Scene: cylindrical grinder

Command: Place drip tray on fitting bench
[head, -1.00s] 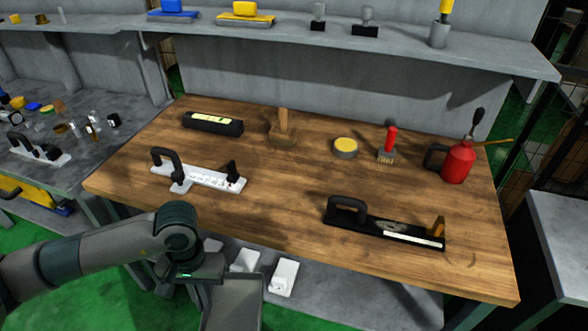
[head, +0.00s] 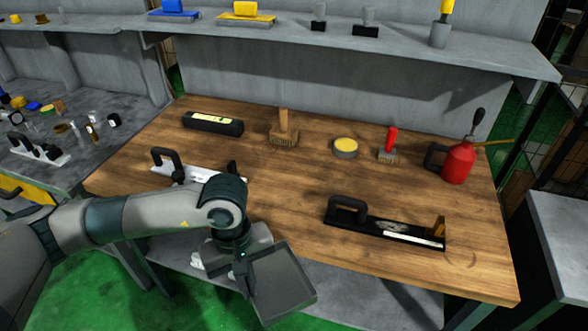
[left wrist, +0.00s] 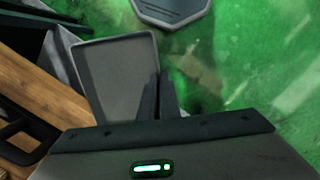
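The drip tray (head: 286,280) is a shallow grey rectangular pan. My left gripper (head: 244,272) is shut on its near-left edge and holds it in the air just off the front edge of the wooden fitting bench (head: 300,190). In the left wrist view the tray (left wrist: 118,75) lies beyond the dark fingers (left wrist: 158,97), which meet its side wall. The tray looks empty. My right gripper is not in view.
The bench middle is clear.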

